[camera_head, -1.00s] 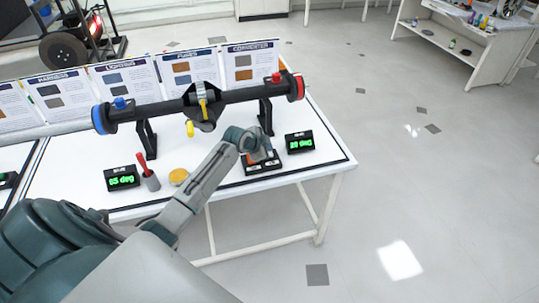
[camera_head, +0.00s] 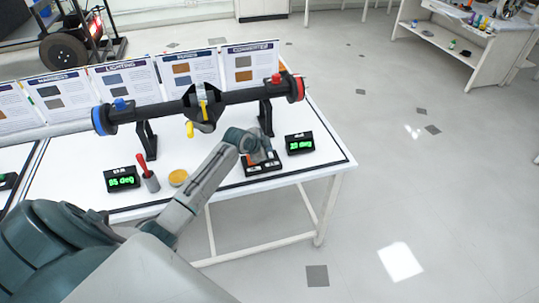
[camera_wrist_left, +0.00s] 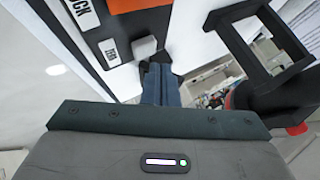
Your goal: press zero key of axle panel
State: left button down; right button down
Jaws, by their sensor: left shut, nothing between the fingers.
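The axle panel (camera_head: 264,172) is a small black box near the table's right front, with orange on top. In the left wrist view it shows an orange block (camera_wrist_left: 135,4), a white label (camera_wrist_left: 110,53) that seems to read ZERO, and a grey-white key (camera_wrist_left: 145,47) beside that label. My left gripper (camera_head: 266,154) is over the panel and hides part of it. In the left wrist view its shut, empty fingers (camera_wrist_left: 158,72) point at the grey-white key, with tips close to its edge; I cannot tell whether they touch it. My right gripper is not in view.
A black axle tube (camera_head: 240,97) on stands lies behind the panel. Green displays stand right (camera_head: 299,144) and left (camera_head: 122,179). The table's front edge is near the panel.

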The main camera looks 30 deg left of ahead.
pick_arm(q)
jog(key=shift+f, duration=0.1)
dwell(0.7)
jog(key=shift+f, duration=0.35)
jog(key=shift+f+b, duration=0.45)
jog(key=shift+f, duration=0.05)
dwell(0.6)
jog(key=shift+r, duration=0.1)
jog(key=shift+r+p, duration=0.8)
jog(key=shift+p, duration=0.05)
notch_tip(320, 180, up, 5)
jog(key=p, duration=0.4)
jog(key=shift+r, duration=0.1)
